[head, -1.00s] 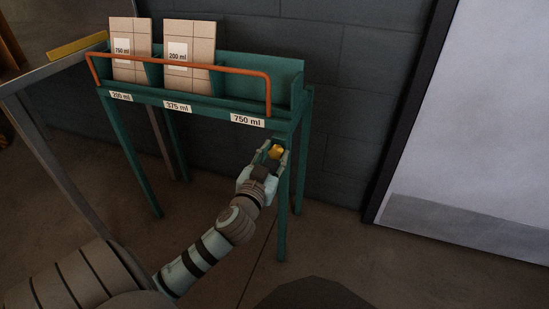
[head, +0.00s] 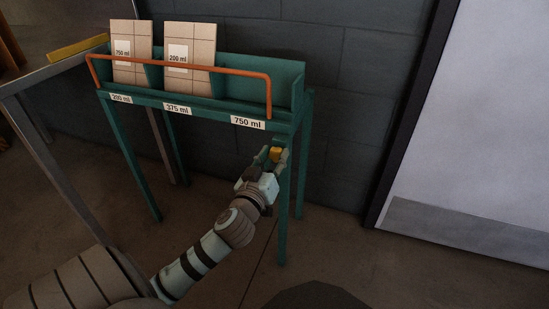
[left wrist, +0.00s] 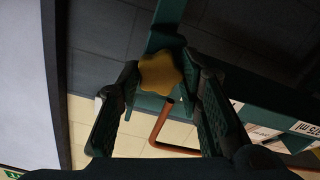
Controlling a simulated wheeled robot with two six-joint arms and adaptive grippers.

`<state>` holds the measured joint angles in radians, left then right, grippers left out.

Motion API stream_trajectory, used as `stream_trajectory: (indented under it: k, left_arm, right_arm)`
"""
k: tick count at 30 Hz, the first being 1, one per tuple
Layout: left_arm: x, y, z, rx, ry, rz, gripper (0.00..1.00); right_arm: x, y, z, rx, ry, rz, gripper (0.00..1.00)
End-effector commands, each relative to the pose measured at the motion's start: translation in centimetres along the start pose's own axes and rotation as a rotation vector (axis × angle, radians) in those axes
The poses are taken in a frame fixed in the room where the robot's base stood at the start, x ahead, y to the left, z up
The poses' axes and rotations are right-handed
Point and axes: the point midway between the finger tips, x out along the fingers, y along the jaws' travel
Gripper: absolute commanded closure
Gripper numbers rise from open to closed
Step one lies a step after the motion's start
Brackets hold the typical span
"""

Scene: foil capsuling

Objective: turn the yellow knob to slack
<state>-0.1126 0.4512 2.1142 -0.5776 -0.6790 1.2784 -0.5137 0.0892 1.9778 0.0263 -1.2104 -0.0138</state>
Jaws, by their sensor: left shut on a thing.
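The yellow knob (head: 276,153) sits on the right front leg of the green rack, just below the rack's tray. It also shows in the left wrist view (left wrist: 160,73) as a lobed yellow knob. My left gripper (head: 273,157) is at the knob with a finger on either side, shut on it. In the left wrist view the fingers (left wrist: 158,95) flank the knob, and the view is rolled over. My right gripper is not in view.
The green rack (head: 205,107) has an orange rail (head: 190,60) and labels for 200, 375 and 750 ml. Two cartons, a 750 ml (head: 131,50) and a 200 ml (head: 189,45), stand in it. A table (head: 45,70) is at the left, a pale door (head: 470,120) at the right.

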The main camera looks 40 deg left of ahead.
Motion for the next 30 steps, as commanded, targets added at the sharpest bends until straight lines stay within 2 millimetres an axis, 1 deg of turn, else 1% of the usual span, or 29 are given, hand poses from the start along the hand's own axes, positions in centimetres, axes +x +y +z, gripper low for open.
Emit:
stream_trajectory:
  k: [1,7,8,9,11,19,22,23,26,30]
  left_arm:
    - [-0.1,-0.1,0.2,-0.004,-0.006,-0.002,0.95]
    - [-0.1,-0.1,0.2,-0.003,-0.006,-0.002,0.95]
    - [-0.1,-0.1,0.2,-0.003,-0.006,-0.002,0.62]
    - [-0.1,-0.1,0.2,-0.003,-0.005,-0.002,0.56]
    - [0.0,-0.1,0.2,-0.002,-0.004,-0.002,0.47]
    - [0.0,-0.1,0.1,0.000,-0.002,-0.001,0.47]
    - [-0.6,0.0,0.1,0.001,-0.002,0.000,0.47]
    - [-1.0,-0.1,0.1,0.001,-0.003,-0.001,0.47]
    - [-3.1,0.0,0.1,0.001,-0.004,0.000,0.47]
    - [-7.2,-0.1,0.2,-0.001,-0.007,-0.001,0.47]
  right_arm:
    - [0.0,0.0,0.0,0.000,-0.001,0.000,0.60]
    - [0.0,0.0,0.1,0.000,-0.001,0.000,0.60]
    - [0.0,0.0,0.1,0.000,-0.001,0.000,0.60]
    - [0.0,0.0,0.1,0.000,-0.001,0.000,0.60]
    - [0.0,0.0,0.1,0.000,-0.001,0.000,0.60]
    - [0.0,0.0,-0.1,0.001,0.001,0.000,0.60]
    - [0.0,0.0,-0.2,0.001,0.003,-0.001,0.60]
    - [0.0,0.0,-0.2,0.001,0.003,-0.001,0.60]
    - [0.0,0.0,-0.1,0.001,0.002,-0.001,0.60]
    - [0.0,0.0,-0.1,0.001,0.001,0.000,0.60]
